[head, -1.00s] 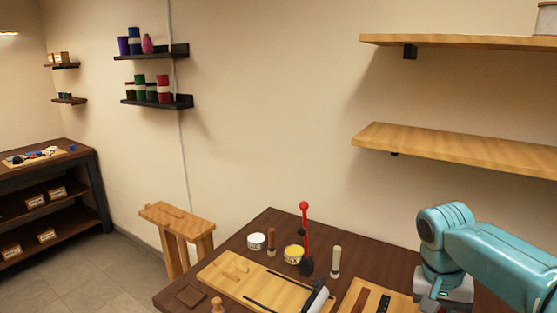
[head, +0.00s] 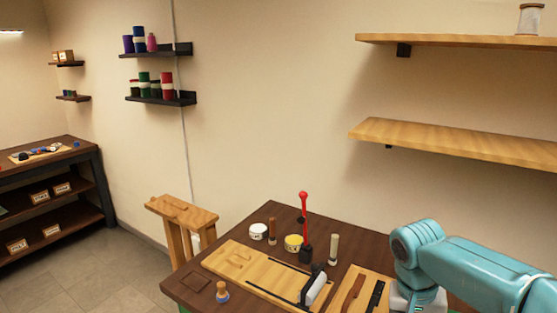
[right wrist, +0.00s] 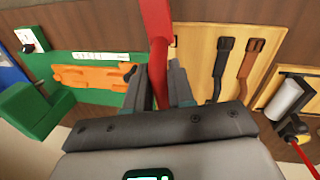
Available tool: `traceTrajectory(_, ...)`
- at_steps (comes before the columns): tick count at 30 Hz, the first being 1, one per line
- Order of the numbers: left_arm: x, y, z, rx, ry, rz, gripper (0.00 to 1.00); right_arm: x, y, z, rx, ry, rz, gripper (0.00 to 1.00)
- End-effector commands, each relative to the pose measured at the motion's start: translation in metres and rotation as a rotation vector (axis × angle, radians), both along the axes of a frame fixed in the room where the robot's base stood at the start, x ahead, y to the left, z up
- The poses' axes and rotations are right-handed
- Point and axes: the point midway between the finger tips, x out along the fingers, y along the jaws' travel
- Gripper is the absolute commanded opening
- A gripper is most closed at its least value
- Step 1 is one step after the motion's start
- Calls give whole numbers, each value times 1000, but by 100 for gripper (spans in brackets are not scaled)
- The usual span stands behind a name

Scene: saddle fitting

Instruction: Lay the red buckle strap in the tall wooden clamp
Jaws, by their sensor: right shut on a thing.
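The red buckle strap (right wrist: 157,18) runs up between the fingers of my right gripper (right wrist: 157,78) in the right wrist view. The gripper is shut on it; the strap's upper part leaves the top of that view. In the head view my right arm comes in from the right, and the strap does not show there. My left gripper is not in view.
The dark table (head: 268,213) carries a wooden board (head: 238,262), white tin (head: 258,231), yellow tin (head: 293,243) and upright red-handled tool (head: 304,220). A board with dark and brown straps (right wrist: 248,60) lies below my right gripper. A wall shelf (head: 450,140) hangs above the arm.

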Motion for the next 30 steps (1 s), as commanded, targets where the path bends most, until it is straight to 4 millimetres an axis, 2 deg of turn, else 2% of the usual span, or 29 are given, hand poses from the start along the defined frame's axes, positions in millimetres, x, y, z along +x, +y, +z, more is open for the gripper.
traceTrajectory(9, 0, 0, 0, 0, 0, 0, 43, -22, 49, -84, 1, 6, 288, 0)
traceTrajectory(13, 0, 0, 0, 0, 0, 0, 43, -26, 63, -112, 2, 4, 392, 0)
traceTrajectory(17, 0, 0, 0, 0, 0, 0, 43, -17, 67, -113, 2, -3, 413, 0)
traceTrajectory(26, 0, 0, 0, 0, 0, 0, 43, -18, 67, -112, 2, -2, 411, 0)
traceTrajectory(30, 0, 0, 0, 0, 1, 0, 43, -25, 63, -110, 2, -3, 391, 0)
